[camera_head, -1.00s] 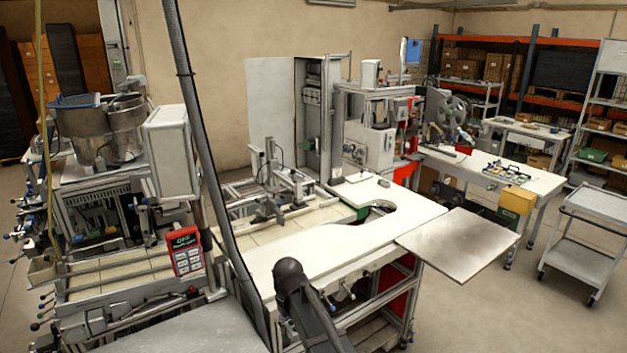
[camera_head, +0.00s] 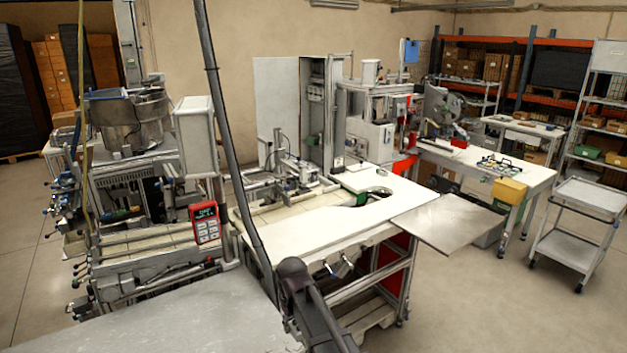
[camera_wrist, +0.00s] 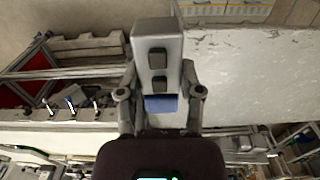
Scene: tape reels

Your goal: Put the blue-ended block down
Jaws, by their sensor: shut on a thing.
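The blue-ended block (camera_wrist: 158,45) is in the wrist view: a pale grey block with two dark square pads on its face and a blue end (camera_wrist: 160,104) toward my palm. My gripper (camera_wrist: 160,76) is shut on it, with one finger on each side. The block's far end points away from my palm. The gripper and block are not visible in the head view, where only a dark part of my arm shows at the bottom. I cannot tell the block's height above the surface behind it.
A worn pale surface (camera_wrist: 255,75) lies behind the block in the wrist view. In the head view a bare grey tabletop (camera_head: 190,320) is at lower left. A white worktable (camera_head: 310,232) with a cut-out and a grey side plate (camera_head: 450,222) stand ahead. A trolley (camera_head: 590,195) is right.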

